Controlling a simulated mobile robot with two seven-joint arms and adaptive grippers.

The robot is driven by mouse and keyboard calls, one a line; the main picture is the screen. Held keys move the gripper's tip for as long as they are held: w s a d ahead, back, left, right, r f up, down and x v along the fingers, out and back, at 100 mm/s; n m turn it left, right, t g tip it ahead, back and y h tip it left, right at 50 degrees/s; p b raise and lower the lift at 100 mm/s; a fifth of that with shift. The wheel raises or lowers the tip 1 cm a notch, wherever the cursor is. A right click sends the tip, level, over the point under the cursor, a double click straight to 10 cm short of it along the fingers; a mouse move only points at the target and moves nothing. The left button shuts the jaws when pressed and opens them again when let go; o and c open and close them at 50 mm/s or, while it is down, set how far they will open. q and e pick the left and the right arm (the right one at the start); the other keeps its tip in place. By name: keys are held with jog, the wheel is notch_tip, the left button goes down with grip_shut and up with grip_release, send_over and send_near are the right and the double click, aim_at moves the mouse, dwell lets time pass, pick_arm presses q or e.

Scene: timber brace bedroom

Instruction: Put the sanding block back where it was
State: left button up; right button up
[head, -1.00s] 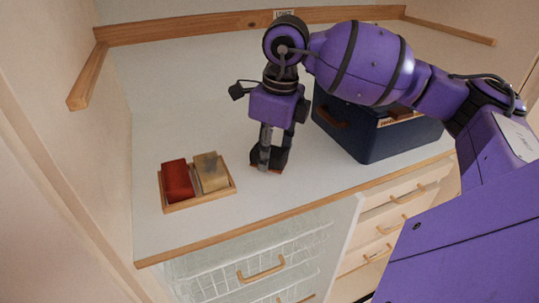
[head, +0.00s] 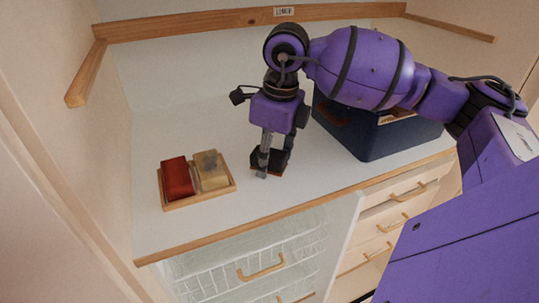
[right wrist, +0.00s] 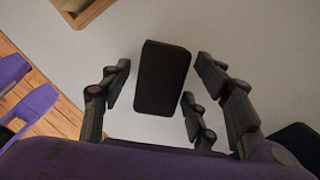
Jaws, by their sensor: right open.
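A dark block (right wrist: 162,78), seemingly the sanding block, rests on the white worktop between the fingers of my right gripper (right wrist: 165,95) in the right wrist view. The fingers are spread, with a gap on each side of the block. In the head view my right gripper (head: 270,166) points down over the same dark block (head: 282,161), whose lower edge looks brownish; the fingers partly hide it. To its left stands a shallow wooden tray (head: 200,199) with a red block (head: 177,178) and a tan block (head: 211,170) in it. My left gripper is out of view.
A dark blue box (head: 372,140) stands right of the gripper, partly behind my arm. A wooden rail (head: 190,26) runs along the back wall. The worktop's front edge (head: 300,205) is near, above drawers. The worktop behind the tray is clear.

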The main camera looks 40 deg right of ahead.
aim_at(276, 155)
notch_tip(276, 155, up, 12)
jog(key=s, duration=0.1)
jog(key=shift+s+d+r, duration=0.2)
jog(key=shift+d+r, duration=0.05)
jog(key=shift+d, duration=0.1)
jog(key=shift+f, duration=0.15)
